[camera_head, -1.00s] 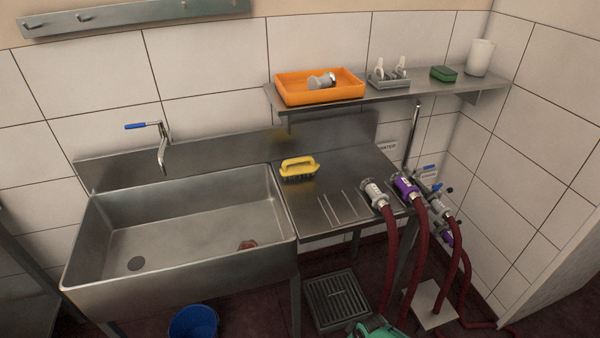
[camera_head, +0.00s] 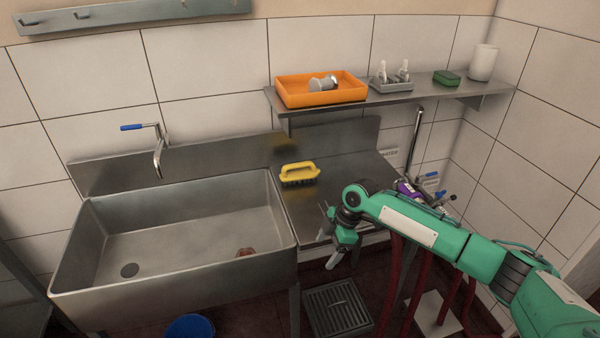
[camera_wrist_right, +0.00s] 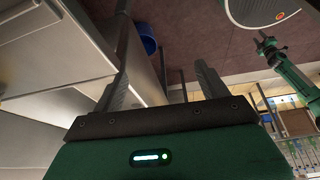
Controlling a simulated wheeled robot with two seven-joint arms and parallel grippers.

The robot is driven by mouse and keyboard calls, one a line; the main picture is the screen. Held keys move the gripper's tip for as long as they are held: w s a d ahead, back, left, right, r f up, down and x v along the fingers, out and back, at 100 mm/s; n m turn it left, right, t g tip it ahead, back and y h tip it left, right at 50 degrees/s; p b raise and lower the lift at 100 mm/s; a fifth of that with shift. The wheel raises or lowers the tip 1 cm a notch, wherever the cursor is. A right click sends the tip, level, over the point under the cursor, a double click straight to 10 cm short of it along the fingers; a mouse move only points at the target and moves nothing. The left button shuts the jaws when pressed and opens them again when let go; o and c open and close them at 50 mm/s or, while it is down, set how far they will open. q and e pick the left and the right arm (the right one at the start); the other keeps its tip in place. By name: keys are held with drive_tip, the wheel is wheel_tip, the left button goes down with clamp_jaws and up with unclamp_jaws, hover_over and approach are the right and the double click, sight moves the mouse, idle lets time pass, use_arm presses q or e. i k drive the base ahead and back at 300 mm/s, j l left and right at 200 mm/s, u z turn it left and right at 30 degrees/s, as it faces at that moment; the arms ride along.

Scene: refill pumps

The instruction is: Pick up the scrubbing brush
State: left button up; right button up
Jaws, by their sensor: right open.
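The scrubbing brush (camera_head: 299,172) has a yellow handle and dark bristles. It rests bristles down on the steel drainboard (camera_head: 318,203), just right of the sink basin. My right gripper (camera_head: 338,245) is open and empty in the head view, near the drainboard's front edge, in front and to the right of the brush and apart from it. In the right wrist view its two fingers (camera_wrist_right: 168,75) are spread with nothing between them; the brush does not show there.
The sink basin (camera_head: 180,218) with a small reddish thing inside is left of the brush. The wall shelf (camera_head: 430,95) above holds an orange tray (camera_head: 320,97), a grey holder and a green sponge. Hoses and pump fittings crowd the right. A blue bucket (camera_head: 192,328) is below.

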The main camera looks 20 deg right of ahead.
sight(312, 172)
drive_tip(key=i+l, duration=0.25)
drive_tip(key=i, duration=0.2)
drive_tip(key=i+l, duration=0.3)
drive_tip(key=i, duration=0.15)
drive_tip(key=i+l, duration=0.25)
drive_tip(key=i, duration=0.15)
